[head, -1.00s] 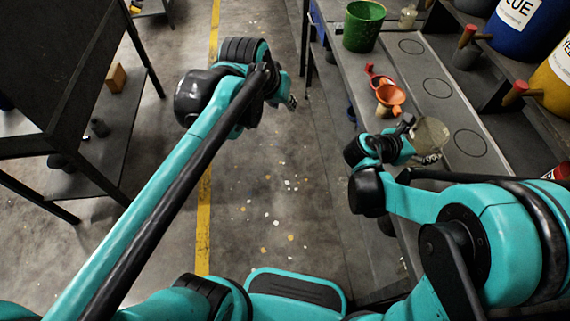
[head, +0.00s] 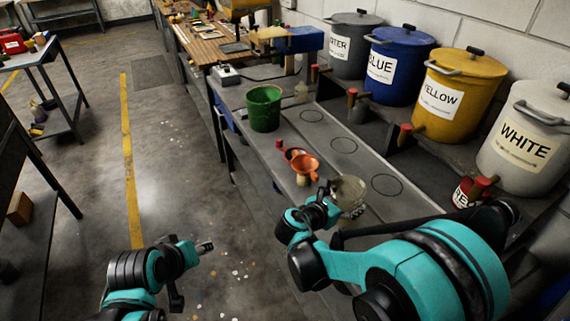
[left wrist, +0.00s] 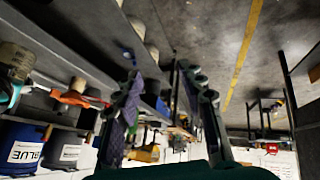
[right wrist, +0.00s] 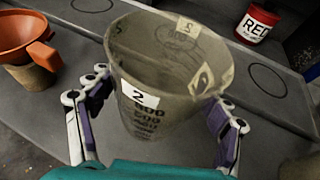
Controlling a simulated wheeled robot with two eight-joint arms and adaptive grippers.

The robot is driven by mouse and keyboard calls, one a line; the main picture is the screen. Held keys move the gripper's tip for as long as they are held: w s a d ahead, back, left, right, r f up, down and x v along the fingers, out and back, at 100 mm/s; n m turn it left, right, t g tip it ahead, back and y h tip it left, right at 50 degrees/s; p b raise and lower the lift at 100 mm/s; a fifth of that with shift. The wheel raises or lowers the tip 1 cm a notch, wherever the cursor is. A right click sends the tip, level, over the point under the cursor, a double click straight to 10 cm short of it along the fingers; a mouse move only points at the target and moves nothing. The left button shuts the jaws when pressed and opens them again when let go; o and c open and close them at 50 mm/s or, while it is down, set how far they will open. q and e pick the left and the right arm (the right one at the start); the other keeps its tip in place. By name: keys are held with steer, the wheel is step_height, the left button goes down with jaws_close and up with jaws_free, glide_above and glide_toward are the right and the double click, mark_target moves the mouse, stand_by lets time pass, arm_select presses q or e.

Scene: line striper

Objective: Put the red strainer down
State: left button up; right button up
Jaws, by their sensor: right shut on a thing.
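The red strainer (head: 292,153) lies on the grey bench just behind the orange funnel (head: 305,164), partly hidden by it. No gripper touches the strainer. My right gripper (head: 342,208) is shut on a clear measuring cup (head: 351,190) marked 2, in front and to the right of the strainer. In the right wrist view its fingers (right wrist: 155,108) press both sides of the upright, empty-looking cup (right wrist: 165,65). My left gripper (head: 204,246) is over the floor left of the bench, away from the strainer. In the left wrist view its fingers (left wrist: 168,95) are apart with nothing between.
A green bucket (head: 264,108) stands behind the strainer. Drawn circles (head: 344,145) on the bench are bare. Blue (head: 397,66), yellow (head: 453,95) and white (head: 530,140) labelled drums line the right shelf. A small red can (head: 463,193) stands near the white drum.

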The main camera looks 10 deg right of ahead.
arm_select(q)
steer(key=w+d+r+n+t+h, duration=0.15)
steer(key=w+d+n, duration=0.4)
steer(key=w, duration=0.55)
steer(key=w+d+n+h, duration=0.3)
steer(key=w+d+n, duration=0.25)
steer(key=w, duration=0.45)
steer(key=w+d+r+n+h, duration=0.1)
steer(key=w+d+n+h, duration=0.35)
steer(key=w, duration=0.65)
steer(key=w+d+f+n, duration=0.2)
steer(key=w+d, duration=0.2)
steer(key=w, duration=0.1)
steer(key=w+d+f+n, duration=0.3)
steer(key=w+d, duration=0.1)
steer(key=w, duration=0.1)
steer(key=w+d+f+n+t, duration=0.1)
steer(key=w+d+f+n, duration=0.2)
steer(key=w+d, duration=0.1)
steer(key=shift+w+d+f, duration=0.1)
steer(key=shift+w+d, duration=0.2)
steer(key=shift+w, duration=0.55)
jaws_close()
